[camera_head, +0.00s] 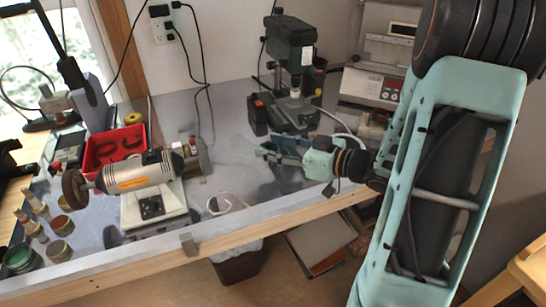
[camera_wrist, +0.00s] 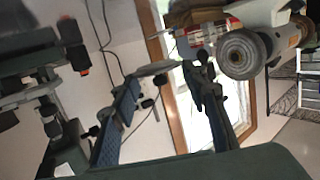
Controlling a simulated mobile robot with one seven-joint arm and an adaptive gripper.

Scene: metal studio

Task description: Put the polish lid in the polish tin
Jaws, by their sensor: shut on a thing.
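My gripper (camera_head: 272,152) is over the middle of the bench, in front of the drill press. In the wrist view my gripper (camera_wrist: 168,73) has its two fingers apart, shut on a thin pale grey piece (camera_wrist: 154,69) seen nearly edge-on between the tips. It looks like the polish lid, though its face is hidden. In the head view it is too small to make out clearly. An open round tin with green inside (camera_head: 20,257), likely the polish tin, stands at the bench's front left corner, far from my gripper.
Several small tins (camera_head: 62,225) and bottles (camera_head: 33,227) crowd around the green tin. A bench grinder (camera_head: 140,176) with a buffing wheel stands between them and my gripper. A red bin (camera_head: 115,149) is behind it. The drill press (camera_head: 293,70) stands at the back.

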